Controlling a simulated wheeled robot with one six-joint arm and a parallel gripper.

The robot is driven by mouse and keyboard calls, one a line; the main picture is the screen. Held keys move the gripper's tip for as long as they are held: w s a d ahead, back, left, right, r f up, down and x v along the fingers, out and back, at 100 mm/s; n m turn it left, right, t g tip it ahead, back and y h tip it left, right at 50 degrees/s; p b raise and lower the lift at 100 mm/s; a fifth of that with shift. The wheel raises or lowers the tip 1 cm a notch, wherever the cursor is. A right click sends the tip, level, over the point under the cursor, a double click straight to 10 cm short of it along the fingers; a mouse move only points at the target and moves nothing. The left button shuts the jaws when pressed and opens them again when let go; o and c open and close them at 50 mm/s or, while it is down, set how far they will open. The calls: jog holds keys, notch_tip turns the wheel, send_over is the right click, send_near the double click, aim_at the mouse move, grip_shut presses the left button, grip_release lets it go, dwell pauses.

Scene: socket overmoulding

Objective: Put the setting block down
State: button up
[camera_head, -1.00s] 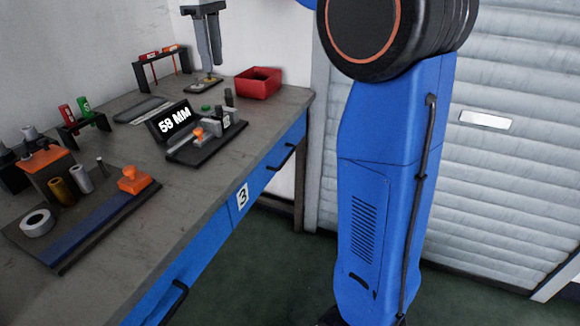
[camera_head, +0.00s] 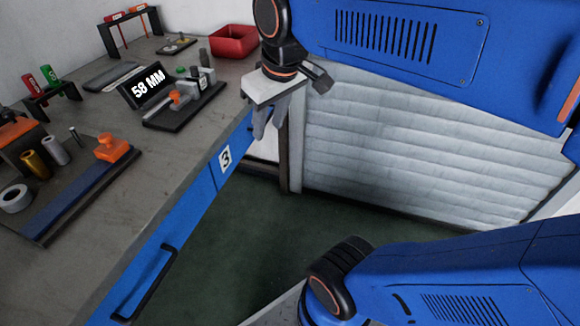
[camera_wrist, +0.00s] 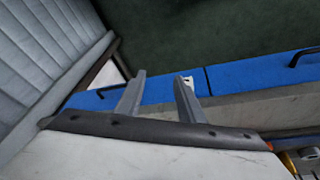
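My gripper (camera_head: 264,130) hangs beyond the bench's front edge, fingers pointing down. In the wrist view its two fingers (camera_wrist: 160,76) are apart with nothing between them. I cannot tell for sure which piece is the setting block. A small dark plate (camera_head: 177,46) near the back of the bench carries a small upright piece, too small to make out. A black fixture (camera_head: 184,115) beside the "58 MM" display (camera_head: 148,84) carries grey blocks and an orange part. My gripper is apart from both, to their right.
A red bin (camera_head: 233,42) stands at the bench's back right corner. A black rack (camera_head: 128,28) is at the back. An orange stamp-like piece (camera_head: 112,148) sits on the near board (camera_head: 85,180). Blue drawers (camera_head: 190,215) have protruding handles. The floor (camera_head: 240,240) before them looks clear.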

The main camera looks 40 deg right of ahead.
jog(key=s+f+m+t, duration=0.1)
jog(key=s+f+m, duration=0.1)
jog(key=s+f, duration=0.4)
notch_tip(320, 180, down, 3)
jog(key=shift+s+d, duration=0.35)
jog(key=shift+d, duration=0.05)
